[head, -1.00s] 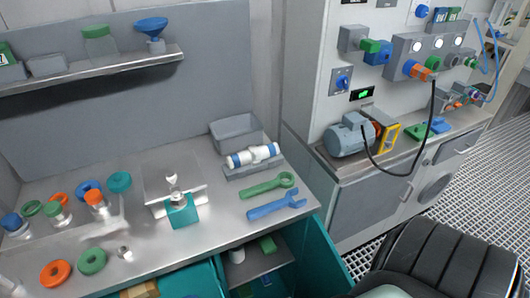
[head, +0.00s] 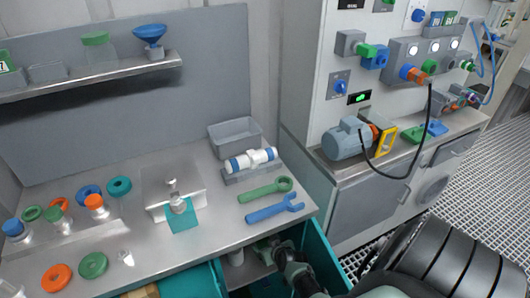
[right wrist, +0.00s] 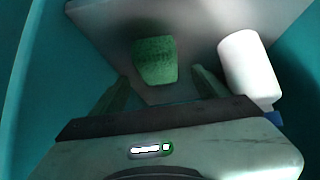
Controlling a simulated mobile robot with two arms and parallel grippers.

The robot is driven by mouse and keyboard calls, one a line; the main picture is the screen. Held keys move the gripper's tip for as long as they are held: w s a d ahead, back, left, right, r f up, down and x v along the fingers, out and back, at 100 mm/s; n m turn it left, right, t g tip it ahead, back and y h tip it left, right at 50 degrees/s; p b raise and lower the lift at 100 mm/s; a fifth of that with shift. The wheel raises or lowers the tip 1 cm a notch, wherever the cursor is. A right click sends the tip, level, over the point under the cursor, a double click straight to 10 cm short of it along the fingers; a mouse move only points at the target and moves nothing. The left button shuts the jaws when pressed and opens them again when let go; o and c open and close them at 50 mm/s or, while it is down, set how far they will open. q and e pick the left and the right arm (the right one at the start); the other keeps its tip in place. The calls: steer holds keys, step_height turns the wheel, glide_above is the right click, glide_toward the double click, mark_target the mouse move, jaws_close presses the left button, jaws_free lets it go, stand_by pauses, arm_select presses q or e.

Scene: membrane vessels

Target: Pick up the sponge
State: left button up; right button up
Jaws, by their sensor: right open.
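The sponge (right wrist: 155,60) is a green block on a grey shelf inside the teal cabinet, seen in the right wrist view. My right gripper (right wrist: 160,88) is open and empty, with its fingers pointing at the sponge, one toward each side of its near end. In the head view my right gripper (head: 270,246) reaches down into the open cabinet and hides the sponge. I cannot tell whether the fingers touch it. My left gripper is not in view.
A white cylinder (right wrist: 248,66) stands on the shelf close to the right of the sponge. Teal cabinet walls (right wrist: 22,60) are close on both sides. Above is the workbench (head: 215,215) with a green wrench (head: 265,190) and a blue wrench (head: 275,208).

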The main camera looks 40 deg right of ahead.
mark_target(265, 244)
steer(key=b+x, duration=0.1)
steer(key=x, duration=0.3)
steer(key=shift+d+f, duration=0.1)
steer(key=shift+c, duration=0.8)
steer(key=c, duration=1.2)
steer(key=shift+s, duration=0.1)
steer(key=shift+c, duration=0.2)
